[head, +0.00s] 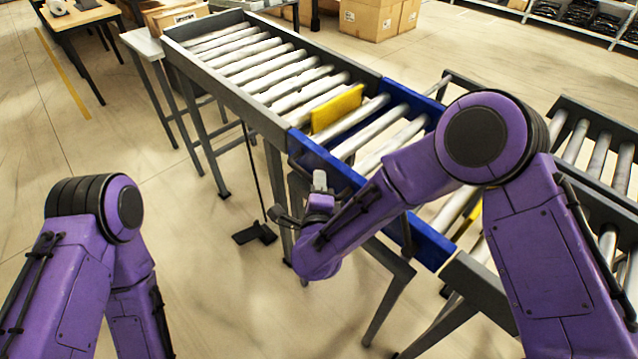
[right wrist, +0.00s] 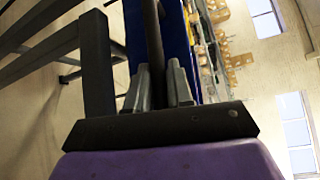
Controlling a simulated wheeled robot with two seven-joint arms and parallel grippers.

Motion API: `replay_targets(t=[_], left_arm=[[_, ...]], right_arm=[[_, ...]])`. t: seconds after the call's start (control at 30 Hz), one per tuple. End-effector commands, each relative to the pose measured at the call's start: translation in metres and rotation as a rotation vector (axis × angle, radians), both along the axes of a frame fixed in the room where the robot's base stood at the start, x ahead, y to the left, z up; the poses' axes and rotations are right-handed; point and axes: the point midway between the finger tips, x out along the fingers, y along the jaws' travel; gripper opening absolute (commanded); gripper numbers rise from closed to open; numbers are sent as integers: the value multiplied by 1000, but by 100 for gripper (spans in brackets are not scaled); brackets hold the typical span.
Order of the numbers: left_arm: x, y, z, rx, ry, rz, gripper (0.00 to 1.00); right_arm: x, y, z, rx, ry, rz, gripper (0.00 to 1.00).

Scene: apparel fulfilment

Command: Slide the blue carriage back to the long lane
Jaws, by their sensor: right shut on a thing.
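The blue carriage (head: 338,168) has blue side rails and several steel rollers. Its upper-left end meets the end of the long lane (head: 215,77), a grey roller conveyor, and the two look roughly in line; I cannot tell whether a small offset is left. My right gripper (head: 300,198) is at the carriage's near side, low beside the blue rail. In the right wrist view its fingers (right wrist: 159,88) are closed around a dark upright bar (right wrist: 154,45), with the carriage's blue side behind. My left gripper is out of view; only its arm shows.
A yellow plate (head: 337,108) stands across the rollers near the joint. More roller lanes (head: 600,150) lie at right, with another yellow plate (head: 468,218) partly hidden by my right arm. A table (head: 80,15) and cardboard boxes (head: 372,18) are at the back. Floor at left is clear.

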Motion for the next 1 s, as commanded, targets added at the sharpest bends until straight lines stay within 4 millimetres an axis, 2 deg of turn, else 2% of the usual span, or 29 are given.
replay_targets(t=[0.03,0.07,0.1,0.37,0.47,0.57,0.8,1.0], left_arm=[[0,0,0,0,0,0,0],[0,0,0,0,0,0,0],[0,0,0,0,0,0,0],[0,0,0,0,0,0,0],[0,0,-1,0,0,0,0],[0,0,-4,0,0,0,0],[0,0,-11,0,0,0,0],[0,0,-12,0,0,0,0]], right_arm=[[-3,3,-4,-2,11,10,0],[-3,3,-4,-2,10,10,28],[-3,3,-4,-2,10,11,41],[-2,2,-2,-1,6,8,41],[-8,3,-2,-1,5,9,41],[-26,5,-1,-3,6,14,41],[-83,11,5,-5,6,14,41],[-106,13,8,-2,6,11,41]])
